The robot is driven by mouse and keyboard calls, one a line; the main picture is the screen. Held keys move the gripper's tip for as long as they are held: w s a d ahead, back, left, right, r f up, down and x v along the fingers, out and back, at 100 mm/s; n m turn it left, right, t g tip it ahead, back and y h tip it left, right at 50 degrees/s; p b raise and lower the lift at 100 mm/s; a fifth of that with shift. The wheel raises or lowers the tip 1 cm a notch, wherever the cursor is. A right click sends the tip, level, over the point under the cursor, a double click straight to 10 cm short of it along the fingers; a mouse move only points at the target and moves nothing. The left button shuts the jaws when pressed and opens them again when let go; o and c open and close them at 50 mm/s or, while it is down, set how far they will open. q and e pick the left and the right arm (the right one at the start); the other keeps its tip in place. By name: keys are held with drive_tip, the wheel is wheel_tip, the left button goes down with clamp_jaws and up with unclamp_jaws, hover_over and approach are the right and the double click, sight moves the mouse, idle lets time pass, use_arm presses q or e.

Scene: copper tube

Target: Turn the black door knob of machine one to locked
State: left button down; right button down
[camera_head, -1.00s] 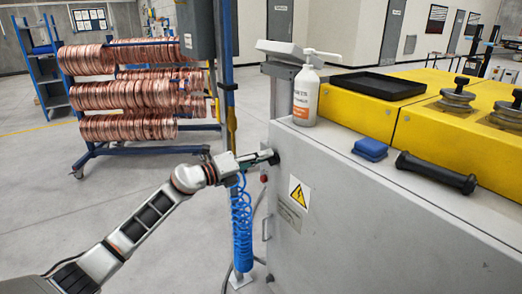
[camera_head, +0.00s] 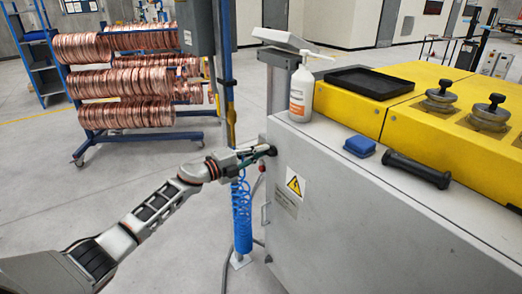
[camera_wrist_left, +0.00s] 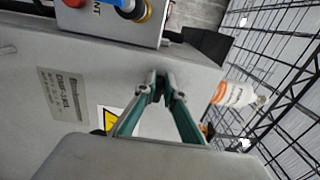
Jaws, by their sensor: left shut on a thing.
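The black door knob (camera_head: 272,150) sits on the upper left of machine one's grey side panel (camera_head: 345,215). My left gripper (camera_head: 267,151) reaches it from the left and is shut on it. In the left wrist view, the green-edged fingers of my left gripper (camera_wrist_left: 160,82) close around the dark knob (camera_wrist_left: 158,92), which is mostly hidden between the fingertips. I cannot read the knob's exact angle. My right gripper is in neither view.
A yellow warning sign (camera_head: 295,184) is on the panel beside the knob. A blue coiled hose (camera_head: 242,215) hangs below my wrist. Copper coils (camera_head: 125,80) stand behind.

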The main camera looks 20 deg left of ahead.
use_arm(q)
drive_tip(key=shift+d+f, duration=0.1)
idle(0.3)
drive_tip(key=c, duration=2.1)
unclamp_jaws()
drive_tip(key=shift+c, duration=0.2)
drive_tip(key=v, duration=1.2)
